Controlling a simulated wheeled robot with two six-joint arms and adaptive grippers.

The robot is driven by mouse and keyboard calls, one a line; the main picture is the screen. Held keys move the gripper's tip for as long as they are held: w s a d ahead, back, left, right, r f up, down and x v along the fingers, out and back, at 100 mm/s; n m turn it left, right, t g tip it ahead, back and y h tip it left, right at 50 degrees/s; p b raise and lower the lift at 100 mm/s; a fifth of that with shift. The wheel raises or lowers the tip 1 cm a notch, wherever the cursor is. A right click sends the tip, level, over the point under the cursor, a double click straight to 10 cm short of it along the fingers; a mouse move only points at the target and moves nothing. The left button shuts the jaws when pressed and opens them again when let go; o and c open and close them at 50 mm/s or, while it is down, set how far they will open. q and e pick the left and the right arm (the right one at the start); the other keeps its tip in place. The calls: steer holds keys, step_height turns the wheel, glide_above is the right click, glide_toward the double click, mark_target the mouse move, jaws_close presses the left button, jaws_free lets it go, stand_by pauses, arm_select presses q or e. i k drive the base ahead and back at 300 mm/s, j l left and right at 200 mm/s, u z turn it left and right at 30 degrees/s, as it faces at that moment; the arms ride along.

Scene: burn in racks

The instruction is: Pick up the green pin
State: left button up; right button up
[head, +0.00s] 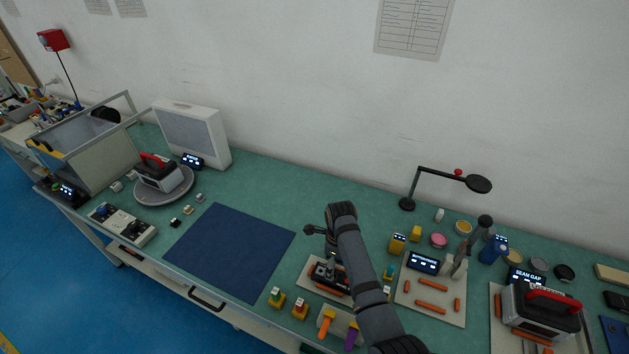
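A small yellow-orange block with a green top (276,297), which may hold the green pin, stands on the bench near its front edge, right of the dark blue mat. I cannot tell which one is the green pin. My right arm comes in from the bottom and bends over the bench. Its gripper (331,262) seems to be over a beige board (308,283), left of the forearm; its fingers are too small and dark to read. My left gripper is not in view.
A similar block with a red-orange top (300,308) stands close to the green-topped one. Orange and purple handled pieces (326,322) lie at the front edge. A board with orange bars (432,308) is on the right. The blue mat (230,250) is clear.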

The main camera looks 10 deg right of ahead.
mark_target(276, 294)
steer(key=k, duration=1)
